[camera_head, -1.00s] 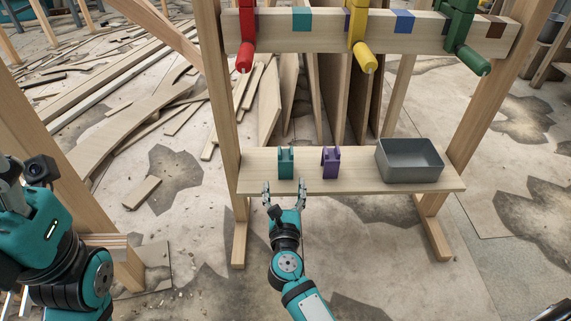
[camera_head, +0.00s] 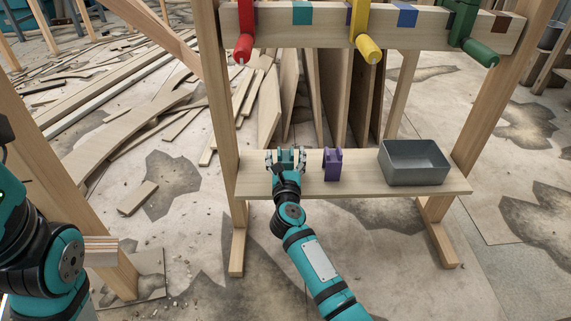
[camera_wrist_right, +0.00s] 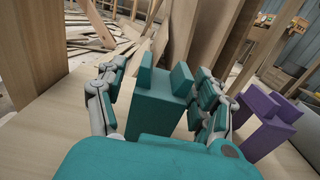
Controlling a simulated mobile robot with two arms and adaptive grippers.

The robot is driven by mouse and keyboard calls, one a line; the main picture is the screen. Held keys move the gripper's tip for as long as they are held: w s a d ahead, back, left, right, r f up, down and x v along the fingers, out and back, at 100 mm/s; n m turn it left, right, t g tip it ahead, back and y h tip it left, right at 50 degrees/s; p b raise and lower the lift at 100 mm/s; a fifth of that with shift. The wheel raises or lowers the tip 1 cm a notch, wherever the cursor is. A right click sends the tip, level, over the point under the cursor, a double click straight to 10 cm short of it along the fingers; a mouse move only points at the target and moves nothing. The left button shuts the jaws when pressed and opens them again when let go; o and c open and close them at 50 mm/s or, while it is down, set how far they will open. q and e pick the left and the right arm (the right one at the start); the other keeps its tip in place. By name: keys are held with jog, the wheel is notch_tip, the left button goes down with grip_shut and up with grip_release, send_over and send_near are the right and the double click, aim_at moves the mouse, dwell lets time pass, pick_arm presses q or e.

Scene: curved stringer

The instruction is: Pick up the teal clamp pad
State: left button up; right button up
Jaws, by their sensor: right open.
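The teal clamp pad (camera_wrist_right: 157,103) stands upright on the wooden shelf, between the two open fingers of my right gripper (camera_wrist_right: 160,100) in the right wrist view. A small gap shows at its left side; at its right side the finger is very close, and I cannot tell if it touches. In the head view my right gripper (camera_head: 286,158) covers most of the pad at the shelf's left part. My left arm shows at the left edge of the head view, but its gripper is out of the picture.
A purple clamp pad (camera_head: 333,165) stands just right of the teal one, close to my right finger. A grey bin (camera_head: 414,163) sits at the right of the shelf (camera_head: 362,184). Red, yellow and green clamps hang on the beam (camera_head: 330,38) above.

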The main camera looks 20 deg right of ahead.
jog(key=c, duration=1.4)
jog(key=shift+o, duration=0.2)
jog(key=shift+r, duration=0.1)
